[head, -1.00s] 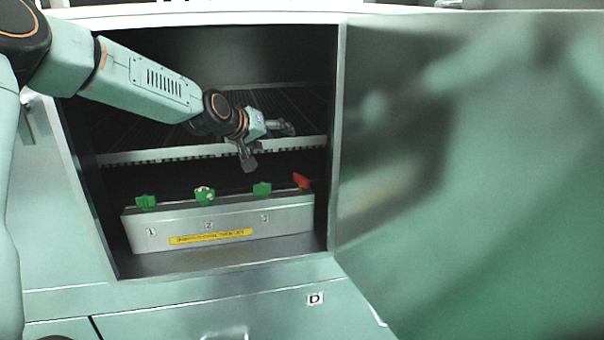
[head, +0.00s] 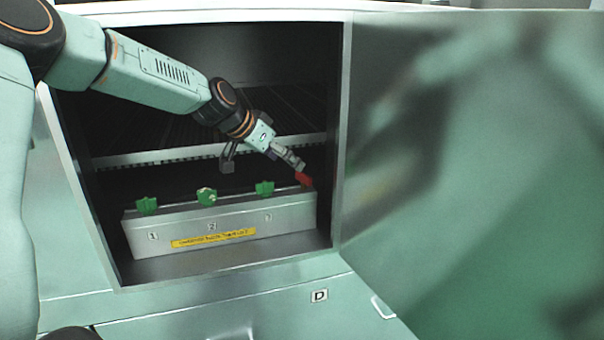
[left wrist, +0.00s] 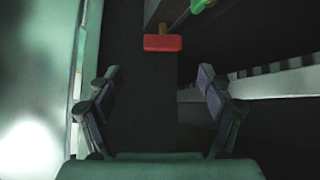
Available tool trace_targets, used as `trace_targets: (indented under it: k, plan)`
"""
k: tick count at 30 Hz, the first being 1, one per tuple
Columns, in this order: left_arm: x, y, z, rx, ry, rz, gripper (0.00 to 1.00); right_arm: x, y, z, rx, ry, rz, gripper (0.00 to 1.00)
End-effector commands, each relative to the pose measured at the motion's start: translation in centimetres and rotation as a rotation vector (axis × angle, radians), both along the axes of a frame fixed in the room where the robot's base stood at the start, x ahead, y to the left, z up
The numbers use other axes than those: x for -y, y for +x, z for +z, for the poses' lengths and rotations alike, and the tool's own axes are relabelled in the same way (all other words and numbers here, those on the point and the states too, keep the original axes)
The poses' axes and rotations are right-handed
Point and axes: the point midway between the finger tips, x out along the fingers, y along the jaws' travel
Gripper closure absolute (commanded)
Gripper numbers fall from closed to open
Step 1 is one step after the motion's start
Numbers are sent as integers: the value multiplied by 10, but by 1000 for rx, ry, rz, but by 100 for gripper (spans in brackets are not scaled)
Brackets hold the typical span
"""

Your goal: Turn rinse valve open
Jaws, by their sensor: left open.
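A red valve handle (head: 304,179) sits at the right end of the grey box inside the open cabinet. Its red end also shows in the left wrist view (left wrist: 163,43), ahead of the fingers. My left gripper (head: 264,166) is inside the cabinet, above the box. Its jaws are open and empty, with one finger just above the red handle in the head view. In the left wrist view, the two spread fingers (left wrist: 158,80) have the handle beyond their tips, roughly centred; they appear apart from it. My right gripper is not in view.
The grey box (head: 220,228) has a yellow label, numbers and green handles (head: 207,196) along its top. A rack shelf (head: 150,156) crosses the cabinet behind it. The open door (head: 480,180) fills the right side, and the cabinet's side walls bound the space.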

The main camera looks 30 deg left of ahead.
Motion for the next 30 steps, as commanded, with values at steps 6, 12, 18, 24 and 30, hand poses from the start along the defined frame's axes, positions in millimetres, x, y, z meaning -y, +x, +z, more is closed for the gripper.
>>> trace_targets:
  k: [6, 12, 18, 24, 30]
  plan:
    - [1, 2, -4, 5, 32, -38, 21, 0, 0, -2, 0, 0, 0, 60]
    - [5, 14, -19, 4, 34, -38, 21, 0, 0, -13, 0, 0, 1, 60]
    - [10, 32, -39, 4, 34, -38, 21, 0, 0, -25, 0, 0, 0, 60]
    - [14, 46, -53, 5, 33, -38, 21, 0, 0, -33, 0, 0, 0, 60]
    - [16, 51, -57, 7, 31, -39, 21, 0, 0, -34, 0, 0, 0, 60]
